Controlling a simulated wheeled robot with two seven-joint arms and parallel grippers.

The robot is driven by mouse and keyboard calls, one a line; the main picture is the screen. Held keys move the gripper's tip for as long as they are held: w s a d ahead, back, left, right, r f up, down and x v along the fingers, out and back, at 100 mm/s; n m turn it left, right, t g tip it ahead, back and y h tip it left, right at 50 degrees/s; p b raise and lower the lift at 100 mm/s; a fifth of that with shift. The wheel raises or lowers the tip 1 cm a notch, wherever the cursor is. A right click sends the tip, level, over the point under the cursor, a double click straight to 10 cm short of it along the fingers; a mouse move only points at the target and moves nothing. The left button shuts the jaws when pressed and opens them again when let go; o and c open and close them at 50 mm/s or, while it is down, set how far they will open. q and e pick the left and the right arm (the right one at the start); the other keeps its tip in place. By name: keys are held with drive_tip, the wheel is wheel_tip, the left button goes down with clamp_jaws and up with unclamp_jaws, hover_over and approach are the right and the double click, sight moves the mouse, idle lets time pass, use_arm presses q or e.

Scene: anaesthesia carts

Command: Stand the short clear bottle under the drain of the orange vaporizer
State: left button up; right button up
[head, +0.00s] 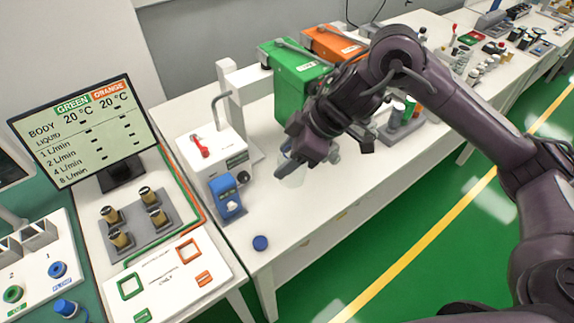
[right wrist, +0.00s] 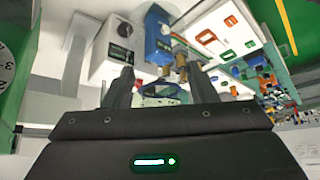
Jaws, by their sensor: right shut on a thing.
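The short clear bottle (head: 291,172) is between the fingers of my right gripper (head: 300,172), which is shut on it above the white bench. In the right wrist view the bottle's round dark-rimmed mouth (right wrist: 160,90) shows between the two fingers (right wrist: 162,85). The orange vaporizer (head: 335,43) stands at the back of the bench, right of the green vaporizer (head: 296,70). My right arm hides the orange vaporizer's lower front, and its drain cannot be seen. My left gripper is not in view.
A white device with a red lever (head: 213,160) and a blue unit (head: 226,196) stand left of my gripper. A blue cap (head: 260,243) lies near the bench's front edge. A grey holder with small bottles (head: 402,130) is to the right. The bench front is mostly clear.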

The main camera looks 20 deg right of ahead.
drive_tip(key=shift+r, duration=0.45)
drive_tip(key=s+d+f+m+t+b, duration=0.1)
drive_tip(key=s+d+f+m, duration=0.1)
drive_tip(key=d, duration=0.4)
wheel_tip(320, 180, down, 3)
drive_tip(key=shift+s+d+r+h, duration=0.15)
drive_tip(key=shift+s+h, duration=0.15)
drive_tip(key=shift+s, duration=0.6)
